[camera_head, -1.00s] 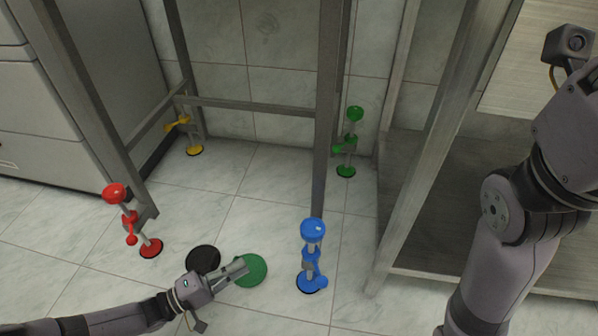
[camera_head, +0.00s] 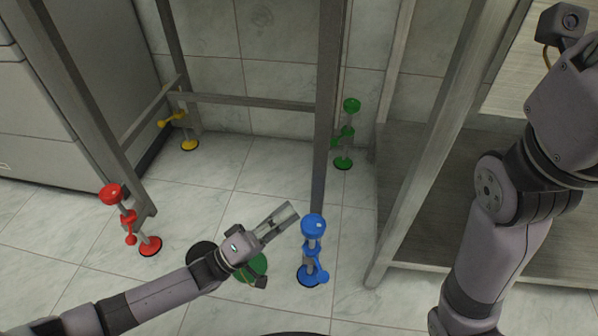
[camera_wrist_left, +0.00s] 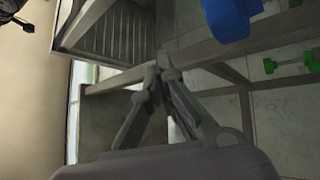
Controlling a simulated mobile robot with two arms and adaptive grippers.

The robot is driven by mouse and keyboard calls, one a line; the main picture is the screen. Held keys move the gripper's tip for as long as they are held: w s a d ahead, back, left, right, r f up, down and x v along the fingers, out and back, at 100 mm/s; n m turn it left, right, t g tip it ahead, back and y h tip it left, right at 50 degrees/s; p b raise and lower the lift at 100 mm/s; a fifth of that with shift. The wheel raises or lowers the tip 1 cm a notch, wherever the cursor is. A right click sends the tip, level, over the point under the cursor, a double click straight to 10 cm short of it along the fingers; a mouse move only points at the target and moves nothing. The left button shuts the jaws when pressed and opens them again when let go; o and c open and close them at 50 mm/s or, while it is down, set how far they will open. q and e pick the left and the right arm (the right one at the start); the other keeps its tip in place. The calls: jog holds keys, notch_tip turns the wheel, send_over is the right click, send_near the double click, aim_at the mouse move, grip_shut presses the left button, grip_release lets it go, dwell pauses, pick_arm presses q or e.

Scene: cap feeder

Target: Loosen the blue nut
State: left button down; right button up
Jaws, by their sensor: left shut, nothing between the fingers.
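The blue foot assembly (camera_head: 312,252) stands at the front frame leg. It has a round blue knob (camera_head: 313,227) on top, a grey rod, a blue part with a lever (camera_head: 317,275) lower down, and a blue base on the floor. I cannot tell for sure which blue part is the nut. My left gripper (camera_head: 291,211) is shut and empty, just left of the blue knob and apart from it. In the left wrist view, its fingertips (camera_wrist_left: 163,66) meet, and a blue piece (camera_wrist_left: 230,18) shows at the top right. My right gripper is out of view.
Similar red (camera_head: 128,215), yellow (camera_head: 181,125) and green (camera_head: 345,135) assemblies stand at other legs. A shelf frame (camera_head: 430,150) stands at the right.

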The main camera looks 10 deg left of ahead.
pick_arm(q)
jog(key=w+d+r+m+h, duration=0.1)
jog(key=d+r+m+h, duration=0.1)
jog(key=r, duration=0.9)
jog(key=shift+w+d+m+h+p, duration=0.2)
jog(key=shift+d+m+h+p, duration=0.15)
jog(key=shift+d+m, duration=0.55)
jog(key=shift+a, duration=0.25)
